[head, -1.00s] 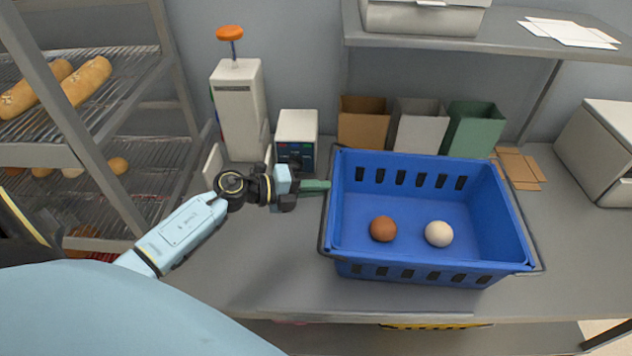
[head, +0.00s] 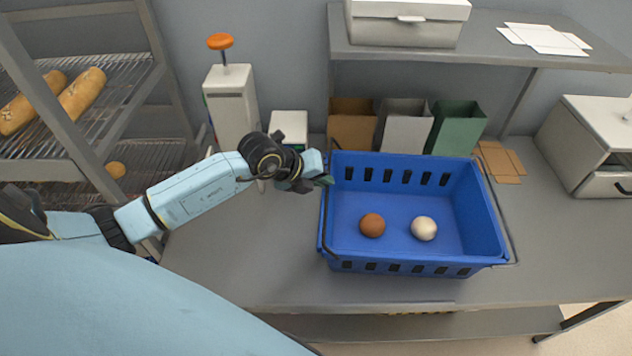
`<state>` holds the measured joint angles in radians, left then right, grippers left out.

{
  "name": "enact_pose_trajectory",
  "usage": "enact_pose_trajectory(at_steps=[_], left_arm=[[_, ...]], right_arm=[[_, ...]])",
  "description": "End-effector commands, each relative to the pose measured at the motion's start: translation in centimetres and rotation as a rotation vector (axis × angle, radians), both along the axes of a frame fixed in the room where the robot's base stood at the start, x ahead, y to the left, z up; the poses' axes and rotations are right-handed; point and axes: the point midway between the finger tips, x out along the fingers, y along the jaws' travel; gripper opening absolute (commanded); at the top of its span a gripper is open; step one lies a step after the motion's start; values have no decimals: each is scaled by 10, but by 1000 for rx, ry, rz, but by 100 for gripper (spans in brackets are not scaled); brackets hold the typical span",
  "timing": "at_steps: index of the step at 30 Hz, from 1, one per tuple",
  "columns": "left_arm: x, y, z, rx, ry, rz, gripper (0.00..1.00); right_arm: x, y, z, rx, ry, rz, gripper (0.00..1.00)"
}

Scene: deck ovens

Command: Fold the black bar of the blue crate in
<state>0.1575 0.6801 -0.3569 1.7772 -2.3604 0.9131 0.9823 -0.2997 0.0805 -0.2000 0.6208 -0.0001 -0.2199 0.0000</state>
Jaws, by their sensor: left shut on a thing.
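Another black bar (head: 497,212) lies outside the crate's right side. My left gripper (head: 325,181) is at the crate's left rim, shut on the left black bar; the exact contact is small and partly covered by the wrist. My right gripper is out of view.
Brown, grey and green open boxes (head: 458,128) stand right behind the crate. A white dispenser (head: 232,105) with an orange knob and a small white device (head: 289,124) stand behind my left arm. The table left of the crate is clear. A shelf (head: 470,48) overhangs the back.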

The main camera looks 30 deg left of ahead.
Motion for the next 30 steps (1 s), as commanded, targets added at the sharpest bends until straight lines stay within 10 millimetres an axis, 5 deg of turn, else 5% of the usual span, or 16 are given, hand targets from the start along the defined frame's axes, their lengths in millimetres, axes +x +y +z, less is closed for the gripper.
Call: enact_pose_trajectory(at_steps=[20, 30], left_arm=[[24, -46, 13, 577, 290, 1, 0], [35, -69, 4, 868, 437, 1, 0]], right_arm=[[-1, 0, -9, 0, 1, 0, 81], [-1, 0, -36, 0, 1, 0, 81]])
